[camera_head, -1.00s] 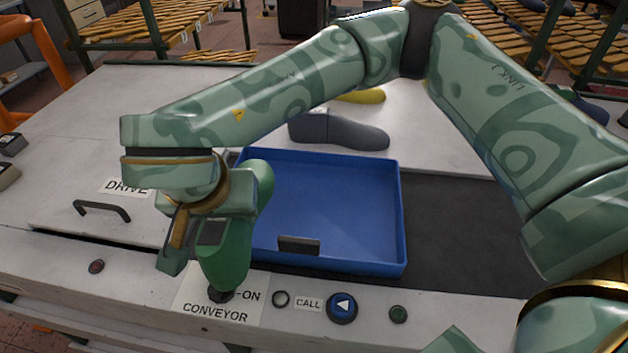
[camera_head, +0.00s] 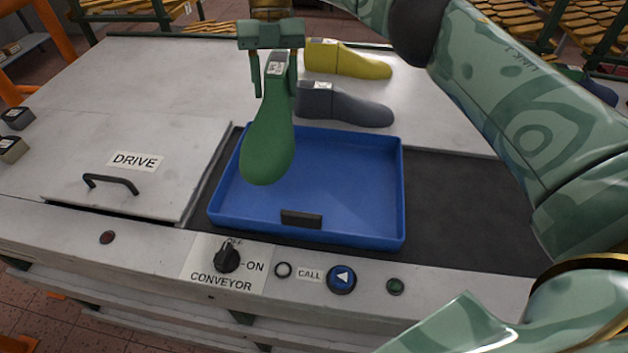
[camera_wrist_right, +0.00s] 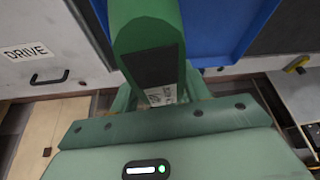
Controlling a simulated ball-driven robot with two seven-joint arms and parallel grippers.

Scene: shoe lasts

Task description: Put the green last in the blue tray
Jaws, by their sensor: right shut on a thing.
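The green last (camera_head: 268,140) hangs toe down from my right gripper (camera_head: 274,82), which is shut on its labelled heel end. In the head view it overlaps the left part of the blue tray (camera_head: 392,195) and appears held above it. The tray is empty where I see it and lies on the dark conveyor belt. In the right wrist view the green last (camera_wrist_right: 150,22) fills the top middle between the fingers, with the blue tray (camera_wrist_right: 222,30) showing right beside it. My left gripper is not in view.
A grey last (camera_head: 345,107) and a yellow last (camera_head: 350,63) lie behind the tray. The front panel holds a conveyor knob (camera_head: 227,259), a blue call button (camera_head: 342,279) and small lamps. A drive cover with a handle (camera_head: 110,182) is at left. Bare belt (camera_head: 460,205) lies right of the tray.

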